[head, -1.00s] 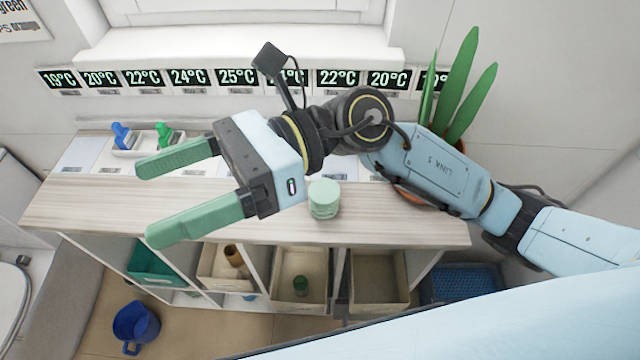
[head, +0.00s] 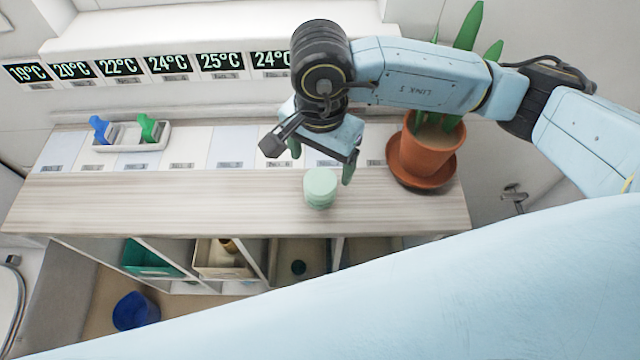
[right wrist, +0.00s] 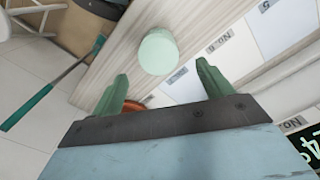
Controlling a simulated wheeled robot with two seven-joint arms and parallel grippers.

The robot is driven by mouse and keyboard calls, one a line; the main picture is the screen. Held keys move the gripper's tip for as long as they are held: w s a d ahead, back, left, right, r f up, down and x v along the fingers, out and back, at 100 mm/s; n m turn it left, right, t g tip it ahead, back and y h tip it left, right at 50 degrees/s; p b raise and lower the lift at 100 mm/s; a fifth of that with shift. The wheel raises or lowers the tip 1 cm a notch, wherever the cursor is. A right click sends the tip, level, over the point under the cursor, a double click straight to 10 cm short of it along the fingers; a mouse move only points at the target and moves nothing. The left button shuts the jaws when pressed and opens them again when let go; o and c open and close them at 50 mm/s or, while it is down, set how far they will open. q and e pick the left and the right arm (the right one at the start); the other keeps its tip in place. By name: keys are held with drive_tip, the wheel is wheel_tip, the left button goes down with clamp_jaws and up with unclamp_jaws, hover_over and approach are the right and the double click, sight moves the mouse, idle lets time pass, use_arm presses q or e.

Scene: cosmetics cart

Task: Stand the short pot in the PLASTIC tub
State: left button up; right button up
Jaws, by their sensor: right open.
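The short pot, a pale mint-green round jar (head: 320,188), stands upright on the wooden counter (head: 150,205). It also shows in the right wrist view (right wrist: 158,52), ahead of the gap between the fingers. My right gripper (head: 322,162) is open and empty, pointing down just behind the pot; its green fingers also show in the right wrist view (right wrist: 162,74). Below the counter are a teal tub (head: 140,258), a beige tub (head: 207,262) with a brown item, and a tan tub (head: 312,252) with a dark item. I cannot read which is PLASTIC. My left gripper is out of view.
A potted plant (head: 430,150) stands at the counter's right end. A white tray (head: 125,138) with a blue and a green item sits at the back left. A blue bucket (head: 135,312) is on the floor. My own pale-blue arm covers the lower right.

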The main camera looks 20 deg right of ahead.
sight(320, 181)
drive_tip(key=f, duration=0.7)
drive_tip(key=shift+s+a+f+p, duration=0.1)
drive_tip(key=shift+s+f+p, duration=0.1)
drive_tip(key=shift+f+p, duration=0.1)
drive_tip(key=shift+r, duration=0.1)
drive_tip(key=c, duration=1.1)
